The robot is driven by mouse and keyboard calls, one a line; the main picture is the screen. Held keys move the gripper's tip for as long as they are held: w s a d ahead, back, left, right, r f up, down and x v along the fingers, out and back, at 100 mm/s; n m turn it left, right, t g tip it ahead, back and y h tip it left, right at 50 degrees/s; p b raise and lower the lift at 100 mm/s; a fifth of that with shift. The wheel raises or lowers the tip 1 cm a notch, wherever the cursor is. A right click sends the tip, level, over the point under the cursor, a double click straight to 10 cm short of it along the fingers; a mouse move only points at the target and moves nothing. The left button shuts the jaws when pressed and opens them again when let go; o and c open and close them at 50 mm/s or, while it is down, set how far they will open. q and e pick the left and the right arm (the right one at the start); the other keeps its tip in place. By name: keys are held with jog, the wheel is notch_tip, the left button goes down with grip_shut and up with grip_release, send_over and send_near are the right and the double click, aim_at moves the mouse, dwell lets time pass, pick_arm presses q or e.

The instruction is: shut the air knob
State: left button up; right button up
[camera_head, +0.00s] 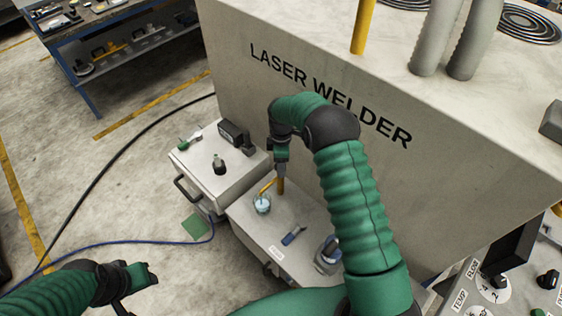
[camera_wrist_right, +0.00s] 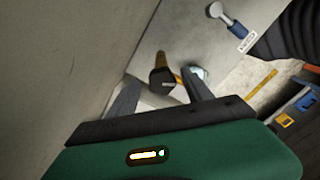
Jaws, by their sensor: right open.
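My right gripper (camera_head: 281,166) points down in front of the welder wall, above an orange-yellow stem (camera_head: 281,186). In the right wrist view the gripper (camera_wrist_right: 160,92) is open, with a dark-topped knob-like part (camera_wrist_right: 162,80) on the yellow stem between and beyond its fingers. Contact cannot be told. I cannot tell for sure which part is the air knob. My left gripper (camera_head: 138,282) is at lower left, away from the cabinets; its jaws are unclear.
The laser welder wall (camera_head: 235,95) rises close behind. A knob panel (camera_head: 490,285) is lower right. A blue hose (camera_head: 130,242) crosses the floor.

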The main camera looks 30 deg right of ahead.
jog(key=shift+a+r, duration=0.1)
jog(key=shift+a, duration=0.15)
jog(key=c, duration=0.4)
grip_shut()
jog(key=shift+d, duration=0.1)
jog(key=m+b, duration=0.1)
jog(key=m, duration=0.4)
jog(key=shift+m, duration=0.4)
jog(key=m, duration=1.1)
jog(key=shift+m, duration=0.3)
jog(key=m, duration=0.6)
jog(key=shift+m, duration=0.3)
